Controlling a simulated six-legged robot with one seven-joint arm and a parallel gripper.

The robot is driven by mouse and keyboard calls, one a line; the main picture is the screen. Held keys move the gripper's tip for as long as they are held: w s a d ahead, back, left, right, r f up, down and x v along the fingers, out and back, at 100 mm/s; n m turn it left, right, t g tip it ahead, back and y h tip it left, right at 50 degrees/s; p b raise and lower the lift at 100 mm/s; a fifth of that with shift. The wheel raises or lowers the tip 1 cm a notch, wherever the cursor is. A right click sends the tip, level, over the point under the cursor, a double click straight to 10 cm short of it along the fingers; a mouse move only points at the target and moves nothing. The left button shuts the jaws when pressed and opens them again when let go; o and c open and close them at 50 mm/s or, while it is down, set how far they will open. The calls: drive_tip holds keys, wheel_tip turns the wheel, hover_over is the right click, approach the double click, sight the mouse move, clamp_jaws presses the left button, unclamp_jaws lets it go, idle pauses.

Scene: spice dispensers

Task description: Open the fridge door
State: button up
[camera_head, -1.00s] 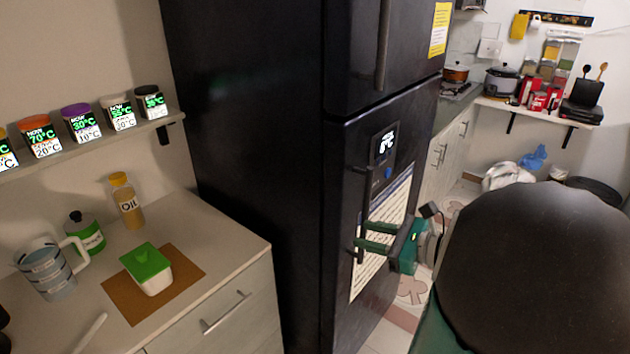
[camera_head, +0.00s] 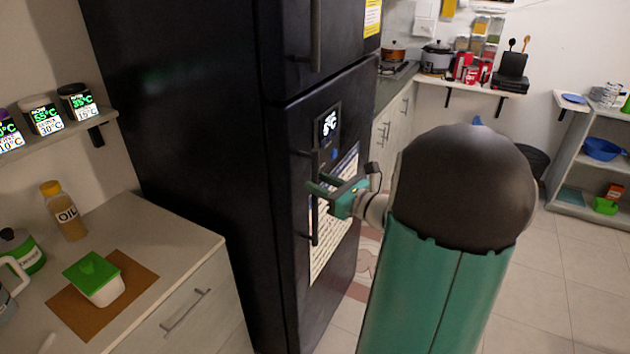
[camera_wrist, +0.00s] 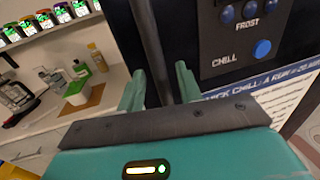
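The black fridge (camera_head: 190,130) stands in the middle of the head view. Its lower door (camera_head: 352,112) looks closed and has a display, a printed sheet and a dark vertical handle (camera_head: 315,228). My gripper (camera_head: 318,187) is at the middle stretch of this handle. In the wrist view the handle (camera_wrist: 150,45) passes between the two green fingers of my gripper (camera_wrist: 160,80). The fingers are spread, with gaps visible beside the handle, so they do not look clamped on it. A control panel with a blue button (camera_wrist: 263,48) is right of the fingers.
A counter (camera_head: 190,225) with an oil bottle (camera_head: 63,210) and a green-lidded container (camera_head: 95,278) stands left of the fridge. A shelf unit (camera_head: 575,150) is at the far right. The tiled floor (camera_head: 540,290) at the right is clear.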

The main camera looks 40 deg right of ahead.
drive_tip(key=shift+w+a, duration=0.15)
drive_tip(key=shift+w, duration=0.9)
drive_tip(key=shift+c, duration=0.4)
clamp_jaws()
drive_tip(key=shift+s, duration=0.15)
